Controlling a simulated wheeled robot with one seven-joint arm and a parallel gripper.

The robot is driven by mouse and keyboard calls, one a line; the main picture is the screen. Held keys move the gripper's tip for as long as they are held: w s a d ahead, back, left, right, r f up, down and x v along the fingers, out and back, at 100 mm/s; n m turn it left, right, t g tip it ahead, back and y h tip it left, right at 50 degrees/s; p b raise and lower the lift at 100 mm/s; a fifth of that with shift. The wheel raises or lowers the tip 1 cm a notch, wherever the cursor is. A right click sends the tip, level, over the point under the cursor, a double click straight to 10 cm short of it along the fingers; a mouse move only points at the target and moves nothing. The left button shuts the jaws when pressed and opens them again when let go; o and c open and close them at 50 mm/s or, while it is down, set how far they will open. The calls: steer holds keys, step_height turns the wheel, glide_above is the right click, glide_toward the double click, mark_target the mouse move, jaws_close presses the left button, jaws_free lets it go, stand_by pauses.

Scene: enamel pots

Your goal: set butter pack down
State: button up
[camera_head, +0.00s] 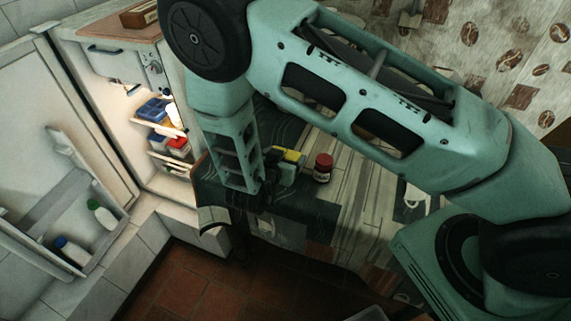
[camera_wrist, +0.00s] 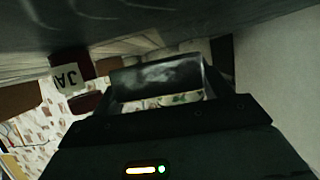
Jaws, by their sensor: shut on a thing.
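My gripper (camera_head: 275,168) is at the dark table's left part in the head view, low over or at its top. It is shut on the butter pack (camera_head: 292,155), which shows as a small yellow block at the fingers. In the wrist view a dark finger pad (camera_wrist: 155,76) fills the middle, and a pale strip with green marks shows below it; I cannot tell if that is the pack. The dark table top (camera_wrist: 130,25) runs close along the top of that view. Whether the pack touches the table is unclear.
A red-lidded jar (camera_head: 323,167) stands just right of the pack; its label shows in the wrist view (camera_wrist: 68,80). A white mug (camera_head: 414,196) is farther right. The open fridge (camera_head: 150,150) holds blue and red containers, left of the table. Its door shelf (camera_head: 75,205) holds bottles.

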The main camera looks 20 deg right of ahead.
steer(key=shift+f, duration=1.55)
steer(key=shift+f, duration=0.15)
steer(key=o, duration=1.1)
